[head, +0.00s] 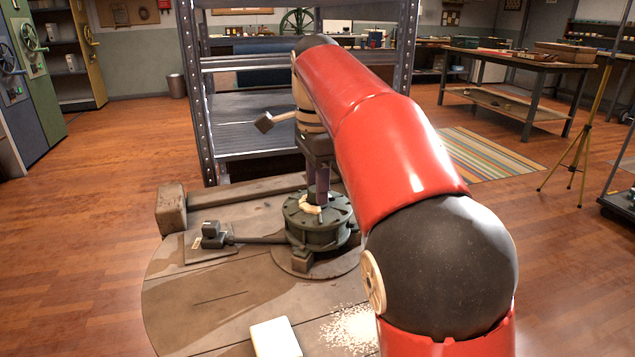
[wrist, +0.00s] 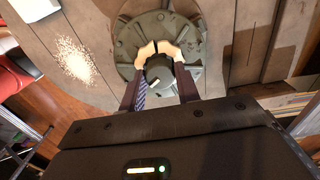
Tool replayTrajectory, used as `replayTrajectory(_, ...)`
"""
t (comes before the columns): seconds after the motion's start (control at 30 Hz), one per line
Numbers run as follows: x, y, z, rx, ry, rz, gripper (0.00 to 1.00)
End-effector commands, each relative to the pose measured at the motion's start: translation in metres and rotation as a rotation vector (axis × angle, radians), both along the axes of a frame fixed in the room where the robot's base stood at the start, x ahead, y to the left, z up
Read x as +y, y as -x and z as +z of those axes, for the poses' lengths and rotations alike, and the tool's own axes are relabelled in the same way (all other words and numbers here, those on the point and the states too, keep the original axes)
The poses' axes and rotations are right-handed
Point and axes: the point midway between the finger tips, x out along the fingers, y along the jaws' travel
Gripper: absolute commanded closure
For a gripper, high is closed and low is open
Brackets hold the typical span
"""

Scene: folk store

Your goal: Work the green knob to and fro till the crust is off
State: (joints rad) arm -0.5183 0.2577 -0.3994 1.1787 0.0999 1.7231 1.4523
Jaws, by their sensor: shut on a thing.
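The dark green knob (wrist: 159,73) stands in the middle of a round green metal housing (wrist: 126,52) with ribs or bolts around its top. A pale crust (wrist: 147,52) lies around the knob's base on its far side in the wrist view, with a dark gap in it. The crust also shows in the head view (head: 311,208). My gripper (wrist: 160,87) comes down from above with one finger on each side of the knob, shut on it. In the head view my gripper (head: 318,190) hides most of the knob.
The housing sits on a round wooden table (head: 215,300). A wooden beam (head: 240,202) lies behind it, and a dark lever-like arm (head: 255,239) reaches left from it. A white block (head: 275,338) and pale crumbs (head: 350,328) lie in front. A metal shelf (head: 250,125) stands behind.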

Motion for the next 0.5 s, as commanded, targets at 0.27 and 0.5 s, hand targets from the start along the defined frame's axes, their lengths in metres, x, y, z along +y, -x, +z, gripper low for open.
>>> replayTrajectory(0.27, -0.0008, 0.0002, 0.0026, 0.003, 0.000, 0.098, 0.91)
replayTrajectory(0.5, -0.0008, 0.0001, 0.0033, 0.002, -0.001, 0.289, 0.91)
